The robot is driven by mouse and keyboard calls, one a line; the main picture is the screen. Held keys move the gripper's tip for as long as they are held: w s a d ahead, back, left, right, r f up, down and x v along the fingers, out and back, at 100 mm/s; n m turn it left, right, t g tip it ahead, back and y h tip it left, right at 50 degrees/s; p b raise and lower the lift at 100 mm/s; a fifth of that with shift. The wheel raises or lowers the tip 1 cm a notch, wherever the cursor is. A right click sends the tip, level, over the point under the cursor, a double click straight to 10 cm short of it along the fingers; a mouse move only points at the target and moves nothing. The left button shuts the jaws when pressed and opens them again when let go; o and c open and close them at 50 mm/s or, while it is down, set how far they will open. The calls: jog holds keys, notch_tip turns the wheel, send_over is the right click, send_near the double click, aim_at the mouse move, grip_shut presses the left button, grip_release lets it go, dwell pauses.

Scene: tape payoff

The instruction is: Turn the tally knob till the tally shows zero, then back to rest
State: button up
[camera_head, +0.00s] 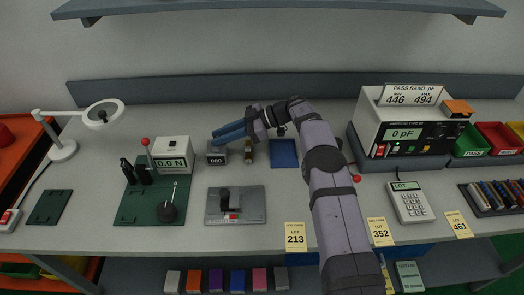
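The tally (216,157) is a small grey box on the bench, left of centre, and its small window appears to read 000. A small dark and brass-coloured piece (248,151) stands just to its right; I cannot tell whether it is the tally knob. My gripper (215,133) has blue fingers pointing left, above and behind the tally in the picture. The fingers lie close together, and the gap between them is too small to judge. I see nothing clearly between them, and whether they touch the knob is hidden or too small to tell.
A force meter (173,152) reading 0.0 N stands left, with a green lever base (135,216) before it. A grey plate with a black handle (236,206) lies in front. A blue pad (284,153) lies right of the tally. The pass-band tester (407,130) stands further right.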

jog(key=shift+s+r+m+t+p, duration=0.15)
jog(key=shift+m+t+p, duration=0.35)
jog(key=shift+p, duration=0.5)
jog(key=shift+s+r+m+t+p, duration=0.15)
jog(key=shift+m+t+p, duration=0.35)
jog(key=shift+p, duration=0.45)
jog(key=shift+f+t, duration=0.1)
jog(key=shift+t, duration=0.2)
